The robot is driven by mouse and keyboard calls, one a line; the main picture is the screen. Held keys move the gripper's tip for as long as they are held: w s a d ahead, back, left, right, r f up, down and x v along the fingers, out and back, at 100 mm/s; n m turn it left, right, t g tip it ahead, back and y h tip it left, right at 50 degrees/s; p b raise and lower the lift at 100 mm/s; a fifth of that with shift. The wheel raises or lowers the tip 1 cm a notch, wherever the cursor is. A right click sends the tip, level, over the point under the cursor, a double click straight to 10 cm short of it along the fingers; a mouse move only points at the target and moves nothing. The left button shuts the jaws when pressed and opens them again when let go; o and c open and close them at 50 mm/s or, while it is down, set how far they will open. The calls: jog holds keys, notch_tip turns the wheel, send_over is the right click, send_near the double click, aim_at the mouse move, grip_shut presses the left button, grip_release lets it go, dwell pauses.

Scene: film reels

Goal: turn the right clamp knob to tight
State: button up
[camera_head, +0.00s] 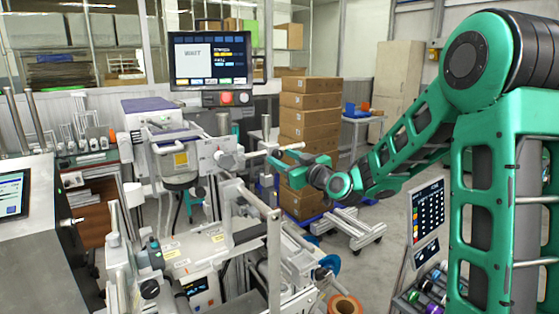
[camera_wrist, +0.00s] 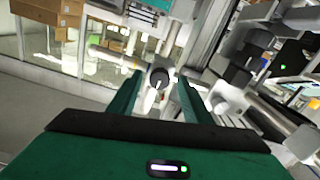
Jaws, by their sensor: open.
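In the wrist view a round dark knob (camera_wrist: 159,77) with a pale line on its face sits between the tips of my gripper (camera_wrist: 160,80). It is on a light metal bar assembly, and I take it for the right clamp knob. The two green fingers are spread, with visible gaps on both sides of the knob. I cannot tell how deep the knob is between them. In the head view my gripper (camera_head: 276,157) points left towards the grey metal machine (camera_head: 222,160). The knob cannot be made out clearly there, and no tight mark is readable.
A monitor (camera_head: 211,60) reading "WAIT" stands above the machine. Metal rods and an upright post (camera_head: 274,250) stand close to my gripper. Stacked cardboard boxes (camera_head: 308,115) stand behind. A control console (camera_head: 28,215) is at left. Open floor lies right of the boxes.

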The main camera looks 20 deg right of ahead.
jog(key=shift+w+a, duration=0.2)
jog(key=shift+w, duration=0.4)
